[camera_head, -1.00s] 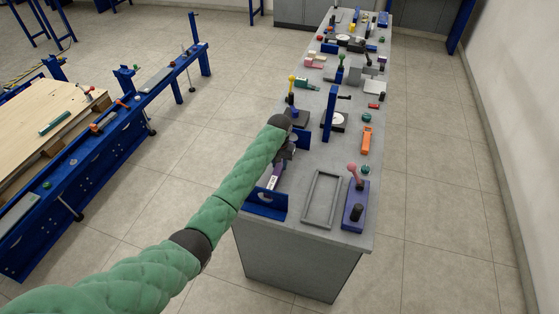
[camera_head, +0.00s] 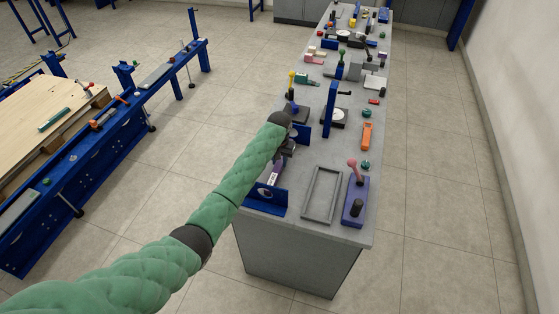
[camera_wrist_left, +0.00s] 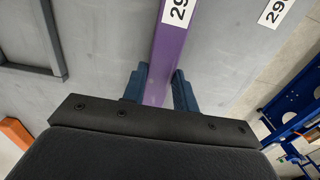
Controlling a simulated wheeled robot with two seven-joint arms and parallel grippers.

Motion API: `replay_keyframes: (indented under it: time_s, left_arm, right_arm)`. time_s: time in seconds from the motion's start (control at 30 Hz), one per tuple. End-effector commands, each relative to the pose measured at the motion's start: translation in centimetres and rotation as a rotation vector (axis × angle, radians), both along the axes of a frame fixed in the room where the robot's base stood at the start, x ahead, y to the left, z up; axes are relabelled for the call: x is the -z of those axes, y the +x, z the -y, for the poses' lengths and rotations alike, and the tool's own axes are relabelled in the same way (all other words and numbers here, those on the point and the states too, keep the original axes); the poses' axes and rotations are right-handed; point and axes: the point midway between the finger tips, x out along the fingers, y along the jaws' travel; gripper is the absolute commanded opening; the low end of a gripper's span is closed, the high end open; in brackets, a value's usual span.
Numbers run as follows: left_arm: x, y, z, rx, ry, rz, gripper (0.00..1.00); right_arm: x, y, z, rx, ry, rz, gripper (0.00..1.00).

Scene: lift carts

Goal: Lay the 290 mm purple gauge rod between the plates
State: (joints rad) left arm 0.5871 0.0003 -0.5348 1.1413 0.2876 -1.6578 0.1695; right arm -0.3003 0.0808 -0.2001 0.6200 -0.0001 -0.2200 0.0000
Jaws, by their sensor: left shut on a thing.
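The purple gauge rod (camera_wrist_left: 168,50) with a white label runs up the left wrist view, between the fingers of my left gripper (camera_wrist_left: 158,88), which is shut on it. In the head view, part of the rod (camera_head: 275,174) shows below the gripper (camera_head: 284,150), close over the near-left side of the grey bench. One blue plate (camera_head: 265,201) stands at the bench's near-left edge, by the rod's near end. Another blue plate (camera_head: 302,130) stands farther back, beside my wrist. My wrist hides the rod's far end. I cannot tell whether the rod touches the bench. My right gripper is not in view.
Right of the near plate are an empty grey tray (camera_head: 306,198) and a purple block with a pink-topped lever (camera_head: 355,205). An orange piece (camera_head: 366,136) and a tall blue upright (camera_head: 329,108) stand beyond. A label (camera_wrist_left: 276,12) lies on the bench beside the rod.

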Motion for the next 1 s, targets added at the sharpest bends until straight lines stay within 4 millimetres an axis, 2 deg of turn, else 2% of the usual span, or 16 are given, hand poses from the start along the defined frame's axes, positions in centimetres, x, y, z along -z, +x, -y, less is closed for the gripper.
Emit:
replay_keyframes:
  time_s: [0.67, 0.7, 0.8, 1.0]
  left_arm:
    - [1.03, 0.01, 0.03, 0.000, 0.000, 0.000, 0.00]
    - [0.99, 0.01, 0.03, 0.000, 0.000, 0.000, 0.37]
    - [1.02, 0.00, 0.02, 0.000, 0.000, 0.000, 0.54]
    - [1.04, 0.00, 0.01, 0.000, 0.000, 0.000, 0.54]
  right_arm:
    - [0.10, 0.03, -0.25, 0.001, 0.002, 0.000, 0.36]
    - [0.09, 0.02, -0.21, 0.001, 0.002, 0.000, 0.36]
    - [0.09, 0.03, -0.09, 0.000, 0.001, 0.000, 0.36]
    - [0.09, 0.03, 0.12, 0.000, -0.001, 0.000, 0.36]
